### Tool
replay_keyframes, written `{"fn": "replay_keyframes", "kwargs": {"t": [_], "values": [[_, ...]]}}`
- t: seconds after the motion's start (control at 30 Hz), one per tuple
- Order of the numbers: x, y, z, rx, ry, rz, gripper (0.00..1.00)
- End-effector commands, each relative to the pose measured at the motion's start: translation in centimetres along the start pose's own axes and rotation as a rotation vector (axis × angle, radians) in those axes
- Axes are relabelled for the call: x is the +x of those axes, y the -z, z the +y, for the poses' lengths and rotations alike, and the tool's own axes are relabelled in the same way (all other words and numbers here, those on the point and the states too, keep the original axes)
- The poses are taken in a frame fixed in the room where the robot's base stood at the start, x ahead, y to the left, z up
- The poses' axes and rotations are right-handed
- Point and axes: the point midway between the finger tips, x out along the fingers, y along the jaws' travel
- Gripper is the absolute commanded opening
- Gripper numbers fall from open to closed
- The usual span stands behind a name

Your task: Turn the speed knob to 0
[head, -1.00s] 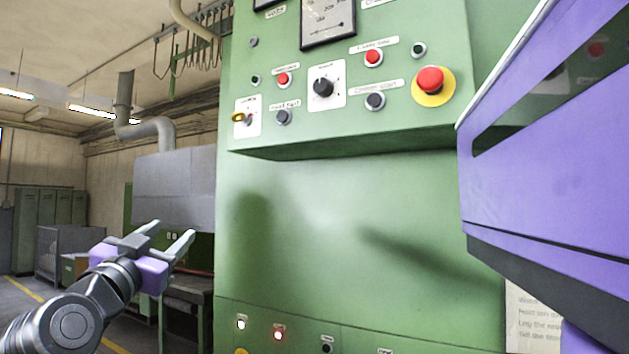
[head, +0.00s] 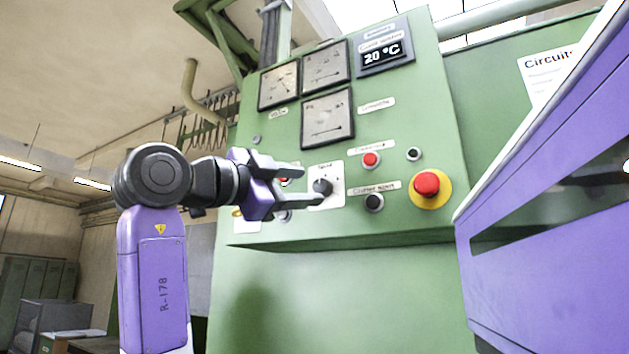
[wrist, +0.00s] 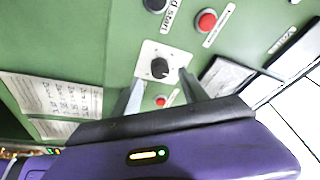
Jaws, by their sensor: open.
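The speed knob (head: 322,186) is a black rotary knob on a white square plate, on the green control panel's sloped face. It also shows in the wrist view (wrist: 160,68), beyond my fingers. My gripper (head: 311,186) is open, its two fingers pointing right toward the knob in the head view. In the wrist view my fingers (wrist: 157,88) stand apart on either side of the line to the knob. Whether they touch the knob cannot be told. The small scale marks around the knob are too blurred to read.
A red emergency button (head: 427,184) on a yellow ring, a red push button (head: 371,159) and a black button (head: 374,202) sit right of the knob. The panel's lower edge overhangs the cabinet.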

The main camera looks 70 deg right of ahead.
Motion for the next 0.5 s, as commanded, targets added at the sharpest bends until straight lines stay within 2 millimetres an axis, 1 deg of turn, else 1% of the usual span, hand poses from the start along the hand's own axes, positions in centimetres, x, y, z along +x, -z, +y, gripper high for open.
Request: {"fn": "replay_keyframes", "kwargs": {"t": [0.03,0.2,0.33,0.5], "values": [[0.9,0.1,-0.2,-0.001,-0.002,0.001,0.51],[3.0,0.1,-0.2,-0.002,0.0,0.001,0.51],[3.7,0.0,-0.1,-0.001,0.001,0.0,0.51],[3.9,-0.1,0.0,-0.001,0.002,-0.001,0.51]]}}
